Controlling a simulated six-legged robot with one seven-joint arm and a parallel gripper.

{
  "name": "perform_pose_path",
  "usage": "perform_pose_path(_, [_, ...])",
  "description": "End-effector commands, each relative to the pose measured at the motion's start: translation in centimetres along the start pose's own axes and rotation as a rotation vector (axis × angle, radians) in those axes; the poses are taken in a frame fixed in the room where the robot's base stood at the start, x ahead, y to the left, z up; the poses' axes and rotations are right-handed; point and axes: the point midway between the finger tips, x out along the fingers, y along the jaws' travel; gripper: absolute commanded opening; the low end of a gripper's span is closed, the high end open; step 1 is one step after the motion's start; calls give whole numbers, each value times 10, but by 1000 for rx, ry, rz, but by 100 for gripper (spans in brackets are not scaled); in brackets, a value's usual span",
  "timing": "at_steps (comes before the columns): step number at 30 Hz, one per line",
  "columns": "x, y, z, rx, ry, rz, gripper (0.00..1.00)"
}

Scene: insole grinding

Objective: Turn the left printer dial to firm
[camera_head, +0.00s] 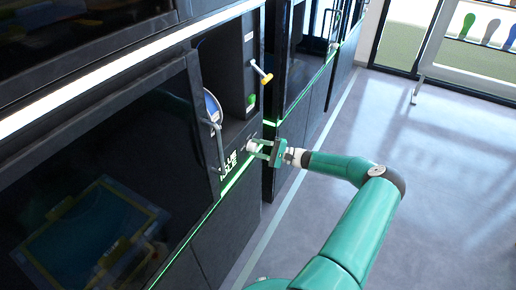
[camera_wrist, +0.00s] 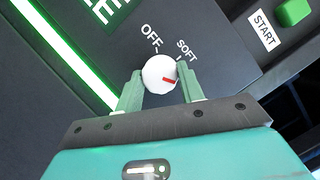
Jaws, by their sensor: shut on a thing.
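The printer dial (camera_wrist: 156,70) is a round white knob with a red mark on a dark panel in the wrist view. OFF and SOFT are printed around its upper side. The red mark points to the right, past SOFT, towards my right finger. No firm label is visible. My gripper (camera_wrist: 160,77) is shut on the dial, with one green finger on each side. In the head view, my gripper (camera_head: 258,148) reaches the printer front (camera_head: 238,138) near its lower right corner, and the dial is small there.
A green START button (camera_wrist: 294,11) sits at the upper right of the panel in the wrist view. A door handle (camera_head: 219,150) and a yellow-tipped lever (camera_head: 262,72) stick out from the printers. Open floor (camera_head: 450,190) lies to the right.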

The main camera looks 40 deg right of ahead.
Motion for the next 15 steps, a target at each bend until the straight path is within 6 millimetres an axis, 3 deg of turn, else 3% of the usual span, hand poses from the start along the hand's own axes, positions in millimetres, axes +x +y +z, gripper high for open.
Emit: perform_pose_path(15, [4,0,1,33,-6,-14,15])
